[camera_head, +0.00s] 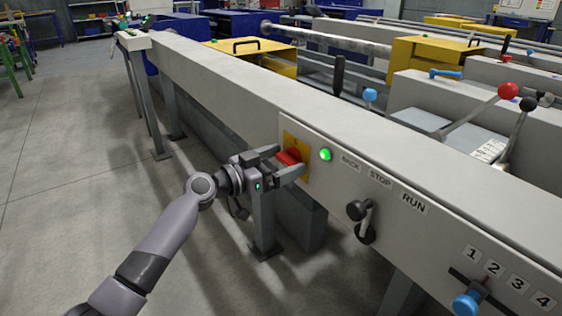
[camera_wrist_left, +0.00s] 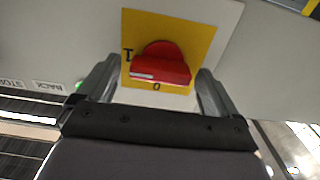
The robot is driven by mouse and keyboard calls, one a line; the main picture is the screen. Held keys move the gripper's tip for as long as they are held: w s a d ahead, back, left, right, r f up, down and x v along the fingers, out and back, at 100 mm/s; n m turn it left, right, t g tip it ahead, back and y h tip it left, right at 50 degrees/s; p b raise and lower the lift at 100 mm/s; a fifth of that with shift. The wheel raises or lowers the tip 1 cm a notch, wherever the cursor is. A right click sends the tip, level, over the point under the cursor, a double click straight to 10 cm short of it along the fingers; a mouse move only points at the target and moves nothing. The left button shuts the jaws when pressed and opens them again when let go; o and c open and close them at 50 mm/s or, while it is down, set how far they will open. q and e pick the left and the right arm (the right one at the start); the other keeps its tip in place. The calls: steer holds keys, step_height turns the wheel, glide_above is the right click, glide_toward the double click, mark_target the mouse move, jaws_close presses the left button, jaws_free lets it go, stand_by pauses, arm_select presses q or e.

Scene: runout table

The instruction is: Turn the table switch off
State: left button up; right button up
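The table switch is a red rotary knob (camera_head: 288,157) on a yellow plate (camera_head: 297,142), set in the light grey front panel of the machine. In the left wrist view the red knob (camera_wrist_left: 160,66) sits on the yellow plate (camera_wrist_left: 200,38), with an "I" mark on its left and a "0" mark below it. The knob's bar lies roughly level in that view. My left gripper (camera_head: 289,160) is open at the switch. In the left wrist view the left gripper (camera_wrist_left: 157,72) has one finger on each side of the knob, with gaps visible. My right gripper is not in view.
A lit green lamp (camera_head: 325,155) is just right of the switch. A black lever (camera_head: 361,218) under BACK, STOP and RUN labels and a blue knob (camera_head: 468,303) are further right. A grey table leg (camera_head: 264,222) stands below the switch.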

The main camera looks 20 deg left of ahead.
arm_select(q)
steer(key=c, duration=1)
